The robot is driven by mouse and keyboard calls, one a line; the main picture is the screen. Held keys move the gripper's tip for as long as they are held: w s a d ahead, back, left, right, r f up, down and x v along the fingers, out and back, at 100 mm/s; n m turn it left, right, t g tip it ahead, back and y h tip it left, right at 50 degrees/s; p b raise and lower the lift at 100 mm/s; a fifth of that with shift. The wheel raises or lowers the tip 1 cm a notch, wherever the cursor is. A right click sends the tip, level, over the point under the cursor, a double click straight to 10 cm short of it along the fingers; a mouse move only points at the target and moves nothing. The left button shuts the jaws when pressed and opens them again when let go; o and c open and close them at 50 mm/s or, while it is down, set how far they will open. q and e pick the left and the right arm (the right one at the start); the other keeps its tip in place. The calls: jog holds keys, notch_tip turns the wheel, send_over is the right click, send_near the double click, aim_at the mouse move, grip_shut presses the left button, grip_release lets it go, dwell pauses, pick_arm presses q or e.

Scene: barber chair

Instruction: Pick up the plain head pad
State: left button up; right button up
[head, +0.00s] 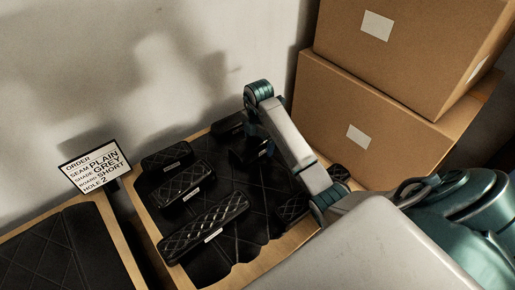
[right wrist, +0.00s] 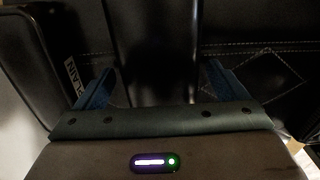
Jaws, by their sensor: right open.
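My right gripper (head: 262,152) is low over the wooden tray (head: 144,220) in the head view, partly hidden by its own arm. In the right wrist view its blue fingers (right wrist: 158,84) are apart, on either side of a smooth black pad (right wrist: 155,45); contact cannot be told. In the head view, a smooth-looking labelled pad (head: 166,157) lies at the tray's left, and another dark pad (head: 228,125) lies at the back. My left gripper is not in view.
Quilted pads (head: 205,228) lie close by on the tray's black liner. An order sign (head: 94,166) reads seam plain, shade grey, board short, hole 2. Stacked cardboard boxes (head: 350,120) stand behind right. A black quilted cushion (head: 62,252) is at lower left.

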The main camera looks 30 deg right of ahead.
jog(key=shift+f, duration=0.5)
jog(key=c, duration=1.2)
jog(key=shift+r, duration=0.1)
